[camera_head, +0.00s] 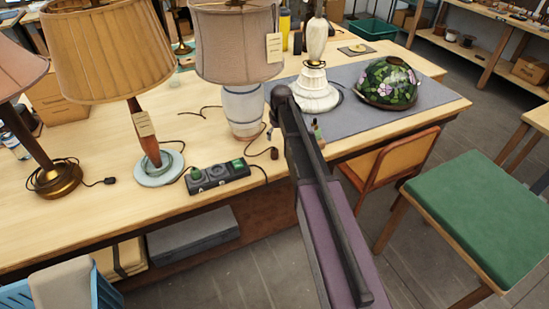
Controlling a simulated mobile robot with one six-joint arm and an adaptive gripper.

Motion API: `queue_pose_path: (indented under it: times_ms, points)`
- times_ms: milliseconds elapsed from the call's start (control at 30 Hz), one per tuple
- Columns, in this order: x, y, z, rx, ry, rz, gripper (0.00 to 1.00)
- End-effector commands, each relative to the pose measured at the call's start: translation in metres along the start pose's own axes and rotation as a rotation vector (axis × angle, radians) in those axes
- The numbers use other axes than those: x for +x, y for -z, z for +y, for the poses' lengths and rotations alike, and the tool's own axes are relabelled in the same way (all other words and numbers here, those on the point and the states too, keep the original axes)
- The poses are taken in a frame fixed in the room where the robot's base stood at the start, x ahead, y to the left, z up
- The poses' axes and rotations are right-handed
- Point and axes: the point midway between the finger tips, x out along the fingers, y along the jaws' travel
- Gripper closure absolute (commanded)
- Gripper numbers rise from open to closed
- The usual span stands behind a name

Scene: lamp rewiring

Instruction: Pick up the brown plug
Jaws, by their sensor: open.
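A small dark brown plug (274,153) lies on the wooden workbench near its front edge, just right of the power strip (217,177). A thin dark cord runs from it back toward the white-based lamp (243,108). Another small plug (110,181), which looks near black, lies at the left by the brass lamp base (57,178). My arm reaches up from the bottom over the bench edge, to the right of the brown plug.
A lamp with a wooden stem (147,135) stands left of the power strip. A white lamp base (314,92) and a stained-glass shade (388,82) rest on a grey mat (425,98). An orange chair (397,158) and green-topped stool (487,212) stand at the right.

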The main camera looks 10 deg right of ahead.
Motion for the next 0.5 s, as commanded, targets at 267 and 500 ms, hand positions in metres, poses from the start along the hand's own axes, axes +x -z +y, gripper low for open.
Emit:
queue_pose_path:
  times_ms: [267, 500]
  points:
    - [0.025, 0.0, 0.0, 0.0, 0.0, 0.0, 0.11]
    - [0.043, 0.0, 0.0, 0.0, 0.0, 0.0, 0.11]
